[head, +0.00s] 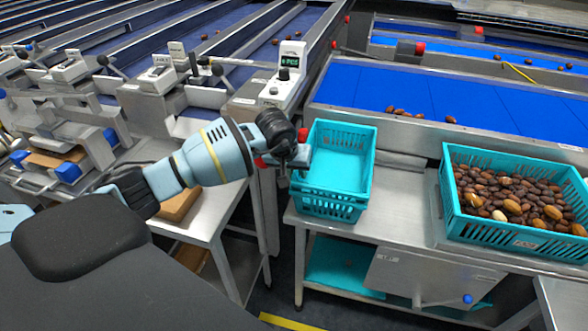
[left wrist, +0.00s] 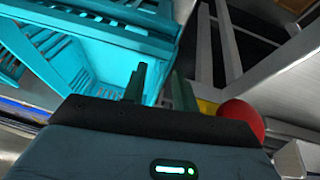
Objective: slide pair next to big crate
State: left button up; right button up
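A small turquoise crate (head: 340,172) stands at the left end of the steel table, and it looks empty. I cannot tell whether it is one crate or two stacked. The big turquoise crate (head: 520,236), full of brown dates, stands to its right with a gap between. My left gripper (head: 287,170) is at the small crate's left wall. In the left wrist view its two fingers (left wrist: 160,88) stand apart, one over the crate (left wrist: 95,62) and one at its outer side. I cannot tell whether they touch the wall. My right gripper is not in view.
Bare steel tabletop (head: 406,196) lies between the two crates. A blue conveyor (head: 420,92) with a few dates runs behind them. A scale with a lit display (head: 288,75) stands behind my left gripper. A red ball-shaped part (left wrist: 242,118) is close beside the fingers.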

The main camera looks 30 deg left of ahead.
pick_arm(q)
grip_shut()
jog(key=shift+d, duration=0.15)
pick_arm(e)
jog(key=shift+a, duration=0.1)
